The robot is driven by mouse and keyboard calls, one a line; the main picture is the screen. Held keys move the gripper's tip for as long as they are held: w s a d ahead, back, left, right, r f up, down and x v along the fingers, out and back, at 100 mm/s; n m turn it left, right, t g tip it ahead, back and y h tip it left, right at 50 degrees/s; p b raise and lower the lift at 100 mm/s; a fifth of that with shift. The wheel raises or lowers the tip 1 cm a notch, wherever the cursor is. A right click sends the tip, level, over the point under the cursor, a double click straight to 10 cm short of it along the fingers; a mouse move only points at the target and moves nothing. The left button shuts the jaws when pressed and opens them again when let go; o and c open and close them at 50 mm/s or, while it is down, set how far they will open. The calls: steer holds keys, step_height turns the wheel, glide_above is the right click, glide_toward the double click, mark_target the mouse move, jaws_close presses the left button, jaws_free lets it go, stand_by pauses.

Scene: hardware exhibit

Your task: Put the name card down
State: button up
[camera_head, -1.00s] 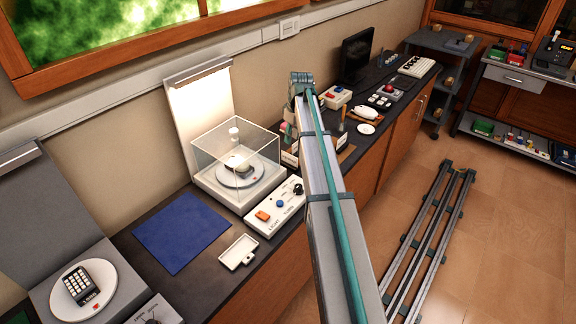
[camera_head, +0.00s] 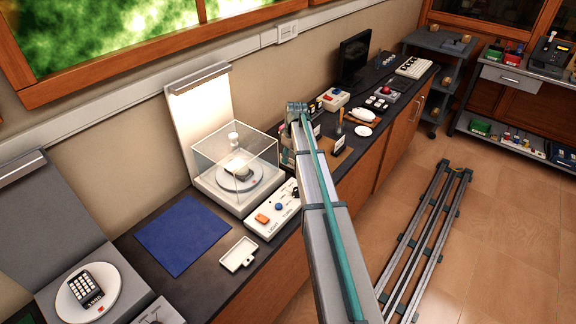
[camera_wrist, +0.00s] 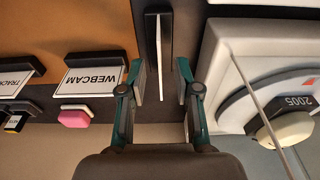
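The name card (camera_wrist: 160,50) shows edge-on in the wrist view, a thin white strip with a dark holder. It stands over the dark counter between the white display case (camera_wrist: 225,45) and the brown board (camera_wrist: 85,30). My gripper (camera_wrist: 162,80) has one finger on each side of it. The card's face is turned away.
The glass-topped display case (camera_head: 240,165) stands left of my arm. WEBCAM (camera_wrist: 95,80) and TRACK (camera_wrist: 18,82) cards stand at the brown board, near a pink block (camera_wrist: 74,116). A blue mat (camera_head: 183,233), white tray (camera_head: 238,254) and control box (camera_head: 270,212) are on the counter.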

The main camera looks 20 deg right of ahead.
steer(key=shift+w+a+f, duration=0.1)
steer(key=shift+w+f, duration=0.05)
steer(key=shift+f, duration=0.75)
steer(key=shift+c, duration=0.3)
steer(key=c, duration=0.5)
jaws_close()
steer(key=shift+r, duration=0.2)
